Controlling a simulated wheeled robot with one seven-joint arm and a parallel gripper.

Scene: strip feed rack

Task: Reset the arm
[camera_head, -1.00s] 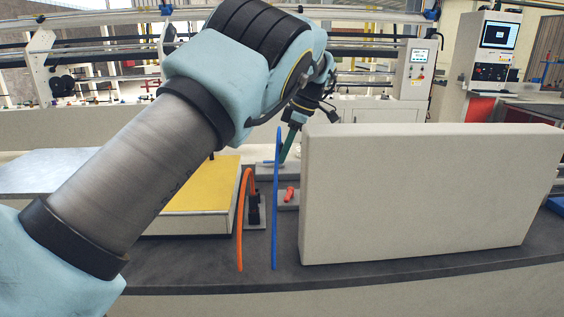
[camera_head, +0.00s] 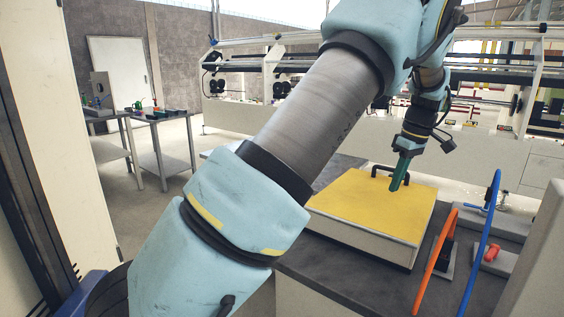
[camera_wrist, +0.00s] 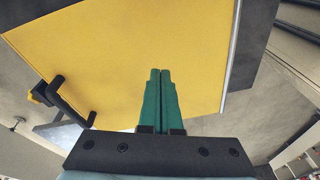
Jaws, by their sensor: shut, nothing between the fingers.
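My gripper (camera_head: 399,173) has green fingers and is above the yellow-topped box in the head view. In the wrist view my gripper (camera_wrist: 160,75) shows its two green fingers side by side, shut, with nothing held. My arm crosses the head view from the lower left to the upper right and hides part of the room behind it.
The yellow-topped box (camera_head: 365,210) with a black handle (camera_head: 388,174) lies on the dark worktop (camera_head: 340,285). To its right stand an orange strip (camera_head: 433,255) and a blue strip (camera_head: 480,245). A red piece (camera_head: 491,254) lies beside them. Side tables (camera_head: 160,118) stand at the far left.

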